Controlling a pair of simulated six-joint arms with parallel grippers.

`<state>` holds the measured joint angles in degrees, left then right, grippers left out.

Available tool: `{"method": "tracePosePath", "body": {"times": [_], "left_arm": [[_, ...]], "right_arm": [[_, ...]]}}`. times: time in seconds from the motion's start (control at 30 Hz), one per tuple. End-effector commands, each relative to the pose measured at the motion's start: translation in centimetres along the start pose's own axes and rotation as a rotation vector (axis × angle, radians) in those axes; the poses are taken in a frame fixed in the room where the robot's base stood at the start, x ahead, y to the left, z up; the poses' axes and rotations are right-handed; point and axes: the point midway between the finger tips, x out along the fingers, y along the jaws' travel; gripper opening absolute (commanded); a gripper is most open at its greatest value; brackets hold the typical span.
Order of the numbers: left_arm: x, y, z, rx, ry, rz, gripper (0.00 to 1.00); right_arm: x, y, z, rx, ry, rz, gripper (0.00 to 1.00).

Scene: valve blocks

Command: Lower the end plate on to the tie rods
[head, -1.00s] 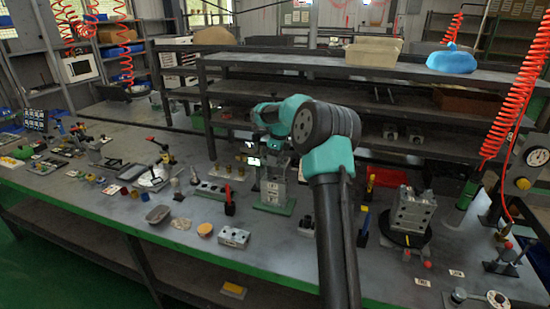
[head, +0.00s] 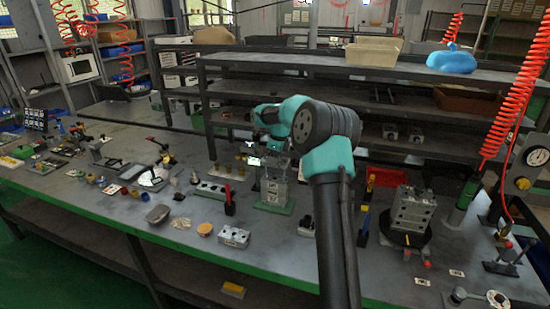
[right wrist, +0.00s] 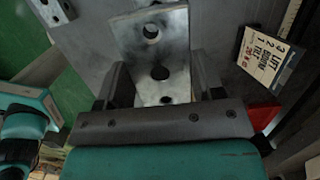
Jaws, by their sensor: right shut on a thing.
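My right gripper (head: 264,151) is over a grey valve block stack (head: 273,190) on a green base in the head view. In the right wrist view, the right gripper (right wrist: 160,88) is shut on the end plate (right wrist: 176,52), a grey metal piece with round holes between the two fingers. In the head view the plate is too small and too covered by the gripper to make out clearly. I cannot pick out the tie rods, or tell whether the plate touches them. My left gripper is not in view.
A printed card (right wrist: 264,52) lies right of the plate in the right wrist view. A second block stack (head: 411,208) stands on a black round stand at right. A red-handled tool (head: 229,203) and a small holed block (head: 234,237) are near the green base. A shelf rack stands behind.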

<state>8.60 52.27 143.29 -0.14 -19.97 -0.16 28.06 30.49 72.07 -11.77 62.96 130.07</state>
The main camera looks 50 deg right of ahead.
Motion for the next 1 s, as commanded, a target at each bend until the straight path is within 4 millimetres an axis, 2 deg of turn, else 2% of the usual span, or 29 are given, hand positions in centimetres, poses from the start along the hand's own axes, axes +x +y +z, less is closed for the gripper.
{"method": "tracePosePath", "body": {"times": [1.0], "left_arm": [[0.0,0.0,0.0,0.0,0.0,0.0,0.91]], "right_arm": [[1.9,0.0,-0.3,0.0,0.0,0.0,0.29]]}}
